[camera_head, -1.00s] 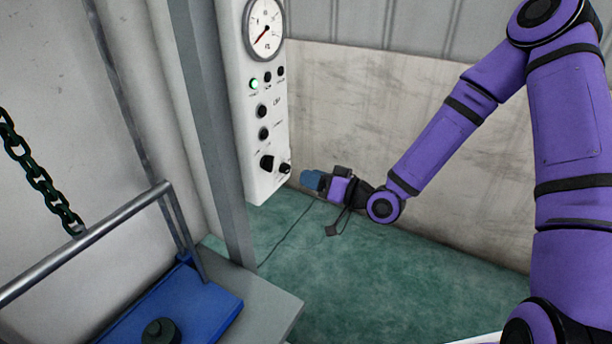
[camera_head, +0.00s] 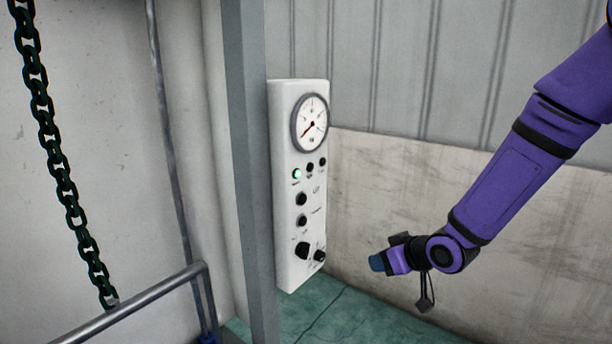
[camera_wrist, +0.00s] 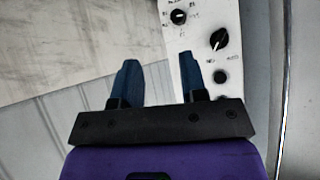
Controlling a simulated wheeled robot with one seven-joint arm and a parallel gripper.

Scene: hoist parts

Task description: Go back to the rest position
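My gripper (camera_head: 377,263) is at the end of my purple arm, right of the white control panel (camera_head: 284,190) and apart from it in the head view. In the wrist view, my gripper's two blue fingers (camera_wrist: 157,82) are spread with an empty gap between them. The panel (camera_wrist: 205,50) shows behind and beside the right finger. It has a round gauge (camera_head: 310,122) at the top, a lit green lamp (camera_head: 297,174), and black knobs (camera_head: 303,250) lower down.
A grey post (camera_head: 252,170) stands just left of the panel. A dark chain (camera_head: 68,190) hangs at the left above a metal rail (camera_head: 135,303). A pale wall (camera_head: 385,195) stands behind my arm. The green floor (camera_head: 350,318) is clear below the panel.

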